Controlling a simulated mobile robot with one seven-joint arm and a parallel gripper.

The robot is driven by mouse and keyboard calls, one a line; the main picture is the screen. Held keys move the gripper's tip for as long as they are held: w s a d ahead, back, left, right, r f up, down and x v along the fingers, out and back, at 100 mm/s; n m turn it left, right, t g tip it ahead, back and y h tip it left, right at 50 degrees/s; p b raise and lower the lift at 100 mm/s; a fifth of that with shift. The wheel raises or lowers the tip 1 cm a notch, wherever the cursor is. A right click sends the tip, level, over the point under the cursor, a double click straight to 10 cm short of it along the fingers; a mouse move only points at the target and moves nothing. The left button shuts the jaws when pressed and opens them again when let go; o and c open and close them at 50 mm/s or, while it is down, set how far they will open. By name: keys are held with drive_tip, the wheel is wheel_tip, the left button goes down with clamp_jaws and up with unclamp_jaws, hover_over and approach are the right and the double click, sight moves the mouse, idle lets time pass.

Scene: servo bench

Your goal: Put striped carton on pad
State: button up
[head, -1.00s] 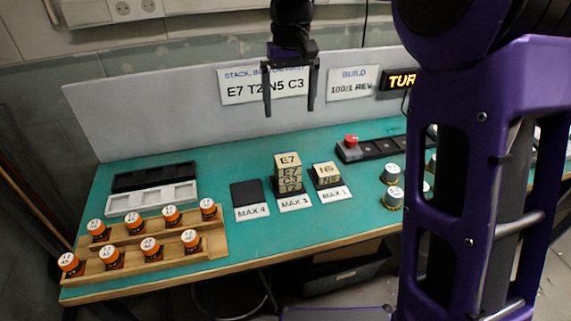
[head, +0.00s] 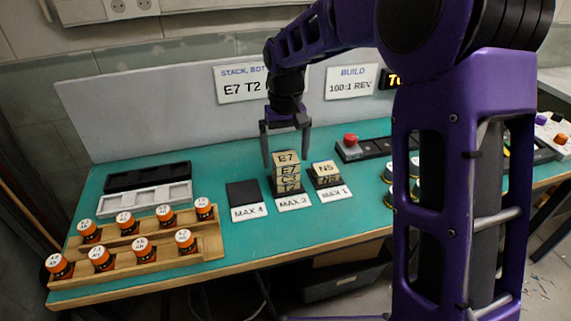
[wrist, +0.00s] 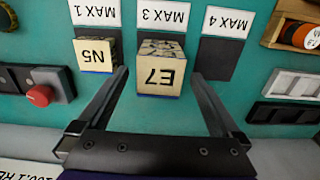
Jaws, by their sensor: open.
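No striped carton is recognisable; the only box-like things are lettered cubes. A stack, with the E7 cube (head: 286,158) on top of C3 and T2, stands on the dark pad marked MAX 3. An N5 cube (head: 324,168) sits on the MAX 1 pad. The dark MAX 4 pad (head: 242,194) is bare. My gripper (head: 286,161) is open, its fingers pointing down around or just above the stack's top. In the wrist view, the E7 cube (wrist: 160,75) lies between the open fingers, with the N5 cube (wrist: 93,55) just outside one finger. Contact cannot be told.
A red button (head: 350,139) is to the right. A grey panel (head: 160,120) with signs stands at the back.

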drive_tip(key=shift+f, duration=0.2)
drive_tip(key=shift+c, duration=0.2)
drive_tip(key=c, duration=1.5)
